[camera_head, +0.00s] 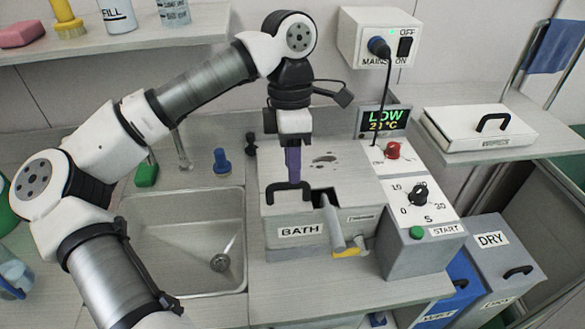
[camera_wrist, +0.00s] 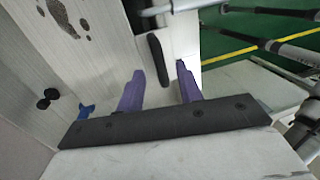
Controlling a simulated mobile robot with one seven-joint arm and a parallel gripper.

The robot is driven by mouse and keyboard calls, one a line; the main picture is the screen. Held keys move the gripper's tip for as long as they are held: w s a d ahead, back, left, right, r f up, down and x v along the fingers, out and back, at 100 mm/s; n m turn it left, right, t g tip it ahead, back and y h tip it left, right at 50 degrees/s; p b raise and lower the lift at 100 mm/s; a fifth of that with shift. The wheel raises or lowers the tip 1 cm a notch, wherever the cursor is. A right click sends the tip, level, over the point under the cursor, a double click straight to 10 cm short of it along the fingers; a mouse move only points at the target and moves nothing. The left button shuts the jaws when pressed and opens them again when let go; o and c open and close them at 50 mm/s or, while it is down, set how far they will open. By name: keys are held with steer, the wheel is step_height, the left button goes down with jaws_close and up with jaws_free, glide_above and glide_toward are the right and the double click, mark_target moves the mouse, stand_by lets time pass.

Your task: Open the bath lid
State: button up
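The bath (camera_head: 282,247) is a grey box with a BATH label, right of the sink. Its lid (camera_head: 345,180) lies flat on top, with dark blotches on it. The lid's black bar handle (camera_head: 288,192) is near the front left. My gripper (camera_head: 293,180) points down just above and behind the handle. In the wrist view, the two purple fingers of my gripper (camera_wrist: 161,70) are apart with nothing held. The handle (camera_wrist: 157,58) shows in the gap between the fingertips. I cannot tell whether they touch it. The blotched lid surface (camera_wrist: 85,30) fills the upper left there.
A grey rod (camera_head: 333,226) sticks out from a dark slot at the bath's front. A control box (camera_head: 420,240) with dial and green START button stands close right. The sink (camera_head: 190,240) is left. A white handled cover (camera_head: 480,127) lies on the right counter. WET and DRY bins stand below right.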

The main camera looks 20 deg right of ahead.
steer(key=shift+s+a+f, duration=0.1)
steer(key=shift+s+f, duration=0.05)
steer(key=shift+f, duration=0.5)
steer(key=shift+s+f, duration=0.1)
steer(key=shift+f, duration=0.55)
steer(key=shift+c, duration=0.5)
jaws_close()
